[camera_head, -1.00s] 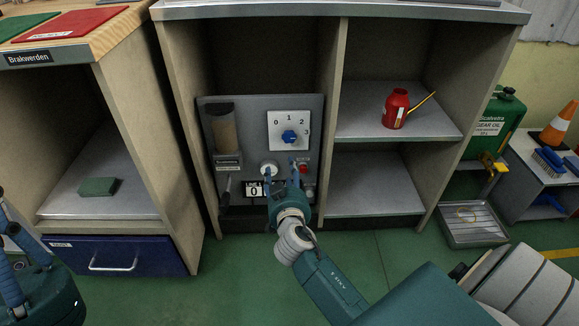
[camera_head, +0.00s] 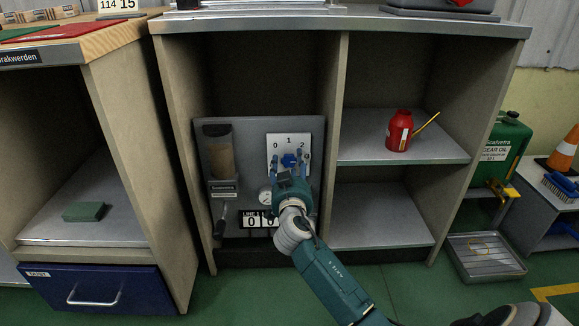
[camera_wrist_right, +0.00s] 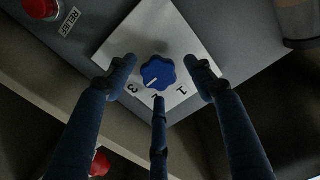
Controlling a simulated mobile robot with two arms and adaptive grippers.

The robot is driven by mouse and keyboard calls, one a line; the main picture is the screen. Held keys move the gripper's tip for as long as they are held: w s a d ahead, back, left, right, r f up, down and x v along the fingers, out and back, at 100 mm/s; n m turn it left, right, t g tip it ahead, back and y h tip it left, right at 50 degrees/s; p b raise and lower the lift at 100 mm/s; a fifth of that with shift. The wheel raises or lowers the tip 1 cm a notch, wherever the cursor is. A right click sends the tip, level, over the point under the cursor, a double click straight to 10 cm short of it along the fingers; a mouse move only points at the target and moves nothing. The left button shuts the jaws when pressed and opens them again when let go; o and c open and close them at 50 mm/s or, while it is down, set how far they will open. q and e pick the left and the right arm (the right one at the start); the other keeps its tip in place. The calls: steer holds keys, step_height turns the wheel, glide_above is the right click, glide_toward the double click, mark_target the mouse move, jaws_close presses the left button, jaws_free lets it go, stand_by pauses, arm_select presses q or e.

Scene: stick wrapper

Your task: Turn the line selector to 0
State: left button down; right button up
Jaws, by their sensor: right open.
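The line selector is a blue lobed knob (camera_head: 289,160) on a white plate (camera_head: 275,141) on the grey panel. It also shows in the wrist view as a blue knob (camera_wrist_right: 157,73) with a white pointer mark. There the plate's 3, 2 and 1 are legible, and the mark points between 2 and 3. My left gripper is out of view.
The panel (camera_head: 262,130) also carries a clear-fronted container (camera_head: 220,158), a round gauge (camera_head: 265,194), a number display (camera_head: 258,220) and a lever (camera_head: 221,222). A red RELIEF button (camera_wrist_right: 42,8) is close by. A red oil can (camera_head: 399,132) stands on the right shelf, clear of my arm.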

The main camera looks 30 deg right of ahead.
steer(key=shift+w+d, duration=0.25)
steer(key=shift+w, duration=0.2)
steer(key=shift+c, duration=0.3)
steer(key=c, duration=1.1)
steer(key=shift+r, duration=0.2)
